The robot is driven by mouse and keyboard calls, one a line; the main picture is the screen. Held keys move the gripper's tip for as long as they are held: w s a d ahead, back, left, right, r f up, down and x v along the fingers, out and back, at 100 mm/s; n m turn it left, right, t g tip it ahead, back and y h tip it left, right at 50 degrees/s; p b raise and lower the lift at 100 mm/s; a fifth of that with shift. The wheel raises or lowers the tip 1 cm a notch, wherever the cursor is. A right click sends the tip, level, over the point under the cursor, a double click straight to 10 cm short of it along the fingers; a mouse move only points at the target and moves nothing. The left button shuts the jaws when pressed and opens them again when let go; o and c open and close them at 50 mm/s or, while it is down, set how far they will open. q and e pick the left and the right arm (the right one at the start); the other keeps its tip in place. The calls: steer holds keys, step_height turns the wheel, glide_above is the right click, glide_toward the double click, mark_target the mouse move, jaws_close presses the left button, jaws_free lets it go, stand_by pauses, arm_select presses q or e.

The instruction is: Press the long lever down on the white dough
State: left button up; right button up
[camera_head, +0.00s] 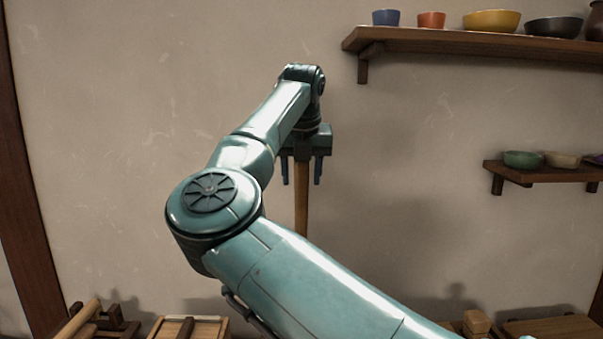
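My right gripper (301,172) points down in front of the wall, at the end of my teal arm that comes in from the lower right. Its two dark fingers are apart. An upright wooden pole (301,208) shows between and below them, with a gap on each side. I cannot tell whether the pole is between the fingers or behind them. It may be the long lever; its lower part is hidden behind my arm. No white dough is visible. My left gripper is not in view.
Bottom left are a slanted wooden bar (75,322) on a dark frame and a wooden board (208,328). Bottom right are a wooden block (476,322) and another board (556,328). Wall shelves with bowls, upper (440,42) and lower (540,175), stand out at right.

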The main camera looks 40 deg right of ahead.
jaws_close()
stand_by(0.5)
